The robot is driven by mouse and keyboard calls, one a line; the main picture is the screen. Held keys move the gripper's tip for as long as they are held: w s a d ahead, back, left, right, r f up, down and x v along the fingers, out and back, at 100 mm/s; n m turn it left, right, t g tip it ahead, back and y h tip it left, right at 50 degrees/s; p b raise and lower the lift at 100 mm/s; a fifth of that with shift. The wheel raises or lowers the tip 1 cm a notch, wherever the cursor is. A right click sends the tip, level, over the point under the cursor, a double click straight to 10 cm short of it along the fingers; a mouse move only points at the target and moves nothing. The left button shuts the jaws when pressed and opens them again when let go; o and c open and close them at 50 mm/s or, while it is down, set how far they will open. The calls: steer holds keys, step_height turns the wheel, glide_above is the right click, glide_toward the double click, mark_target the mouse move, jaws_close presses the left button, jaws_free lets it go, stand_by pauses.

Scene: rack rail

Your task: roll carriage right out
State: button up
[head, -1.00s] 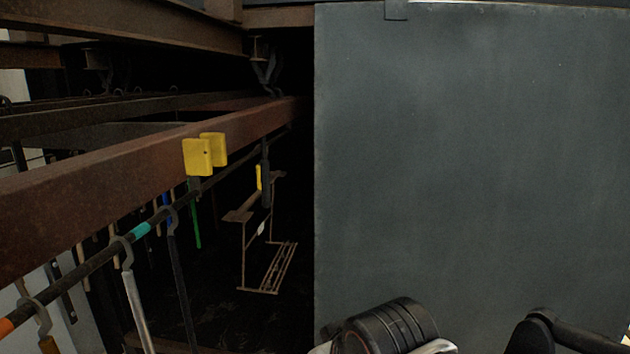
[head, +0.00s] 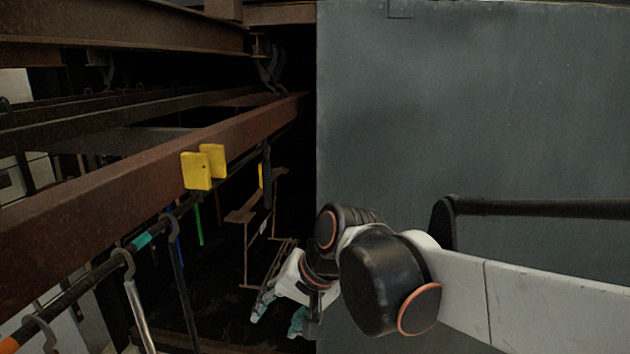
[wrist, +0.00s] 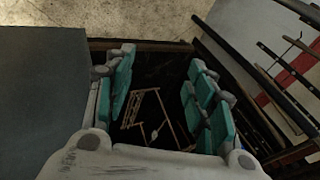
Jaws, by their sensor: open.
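The carriage (head: 240,216) appears to be the thin brown wire frame hanging below the rusty rail beam (head: 120,165), left of the grey panel. A dark upright hanger (head: 266,178) with a yellow piece shows above it. My gripper (head: 279,318) is low in the head view, in front of the frame's lower right part, and hides some of it. In the wrist view my gripper (wrist: 164,92) has its teal-padded fingers wide apart and empty. The frame also shows between and beyond the fingers (wrist: 134,110) there. I cannot see any contact.
A large grey panel (head: 480,120) fills the right side. Two yellow blocks (head: 197,172) sit on the rail beam. Below it, a dark rod (head: 95,270) carries several hooks and hanging tools at left. Light floor (wrist: 140,18) shows at the wrist view's top.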

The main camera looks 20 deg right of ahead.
steer(key=w+d+r+m+y+p, duration=0.1)
steer(key=w+r+m+y+p, duration=0.15)
steer(key=w+m, duration=0.4)
steer(key=w+d+r+m+y+p, duration=0.1)
steer(key=w+r+m+y, duration=0.2)
steer(key=w, duration=0.6)
steer(key=w+d+r+m+t+y+p, duration=0.1)
steer(key=w+d+r+m+t+y, duration=0.3)
steer(key=d, duration=0.6)
steer(key=w+d+r+m+t+y+p, duration=0.1)
steer(key=w+d+r+m+y, duration=0.1)
steer(key=w+d+m, duration=0.5)
steer(key=w+a+n+p, duration=0.1)
steer(key=w+a+n, duration=0.1)
steer(key=w+a, duration=0.2)
steer(key=a, duration=0.3)
steer(key=shift+w, duration=0.35)
steer(key=shift+r, duration=0.1)
steer(key=shift+x, duration=1.3)
jaws_close()
